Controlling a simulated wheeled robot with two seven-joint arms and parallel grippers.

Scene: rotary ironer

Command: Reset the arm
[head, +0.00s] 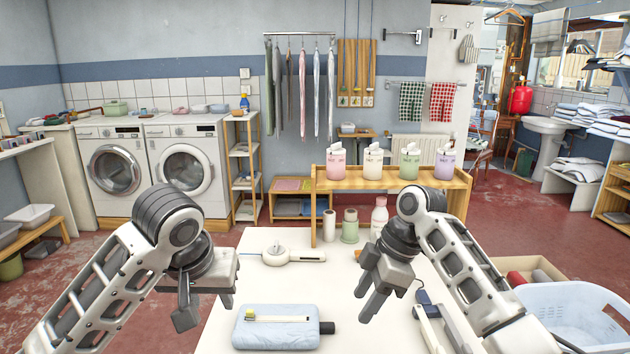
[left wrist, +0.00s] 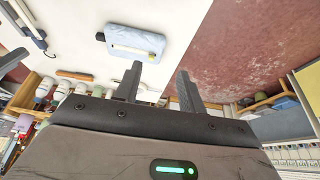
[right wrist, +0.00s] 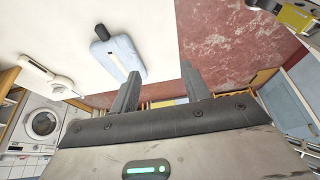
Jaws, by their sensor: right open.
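My left gripper (head: 205,305) hangs over the left edge of the white table. Its two fingers are apart with nothing between them, as the left wrist view (left wrist: 160,75) also shows. My right gripper (head: 366,298) is above the right half of the table, pointing down and left. Its fingers are apart and empty in the right wrist view (right wrist: 160,75). A light blue padded block (head: 255,335) with a dark end cap and a pale strip on top lies on the table between the grippers, apart from both.
On the white table (head: 330,270), a white round-headed tool (head: 275,256) lies farther back. A wooden shelf (head: 395,181) with several pastel containers stands behind it. A light blue basket (head: 570,305) is at the right. The table's middle is clear.

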